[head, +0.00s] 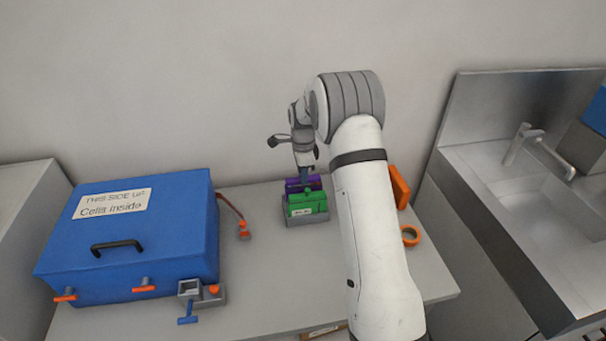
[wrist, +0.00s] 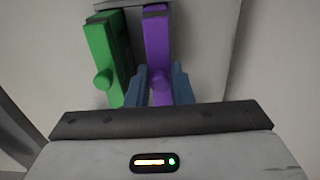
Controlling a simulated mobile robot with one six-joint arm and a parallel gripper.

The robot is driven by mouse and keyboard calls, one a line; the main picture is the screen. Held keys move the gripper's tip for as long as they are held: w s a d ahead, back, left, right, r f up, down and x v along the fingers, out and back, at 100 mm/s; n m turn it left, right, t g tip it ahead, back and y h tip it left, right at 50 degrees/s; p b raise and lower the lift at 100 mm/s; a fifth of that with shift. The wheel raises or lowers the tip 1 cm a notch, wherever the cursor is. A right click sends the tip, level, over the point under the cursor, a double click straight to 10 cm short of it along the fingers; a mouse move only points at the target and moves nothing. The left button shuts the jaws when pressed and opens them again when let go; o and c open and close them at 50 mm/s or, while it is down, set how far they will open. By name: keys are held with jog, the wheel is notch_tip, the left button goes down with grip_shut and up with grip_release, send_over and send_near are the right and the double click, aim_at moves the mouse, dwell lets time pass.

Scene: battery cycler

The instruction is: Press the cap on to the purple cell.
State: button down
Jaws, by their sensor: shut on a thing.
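The purple cell (head: 293,187) stands in a grey holder (head: 308,221) on the bench, behind a green cell (head: 306,206) with a white label. In the wrist view, the purple cell (wrist: 157,40) is right of the green cell (wrist: 101,45), with a gap between them. My gripper (wrist: 160,82) has its blue fingers on both sides of the purple cell's near part, shut on it. In the head view my gripper (head: 304,173) points down at the purple cell. I cannot make out a separate cap; the fingers hide part of the cell's near end.
A blue box (head: 160,255) marked "Cells inside" stands left, with a small grey device (head: 210,295) with a blue handle before it. An orange block (head: 399,187) and orange ring (head: 411,236) lie right of my arm. A steel sink (head: 540,190) stands further right. The bench's front middle is clear.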

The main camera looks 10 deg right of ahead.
jog(key=shift+f+b, duration=0.35)
jog(key=shift+f, duration=0.1)
dwell(0.6)
jog(key=shift+d, duration=0.1)
jog(key=c, duration=1.2)
grip_release()
jog(key=shift+o, duration=0.4)
jog(key=o, duration=0.4)
jog(key=shift+r+p, duration=1.8)
jog(key=shift+r, duration=1.75)
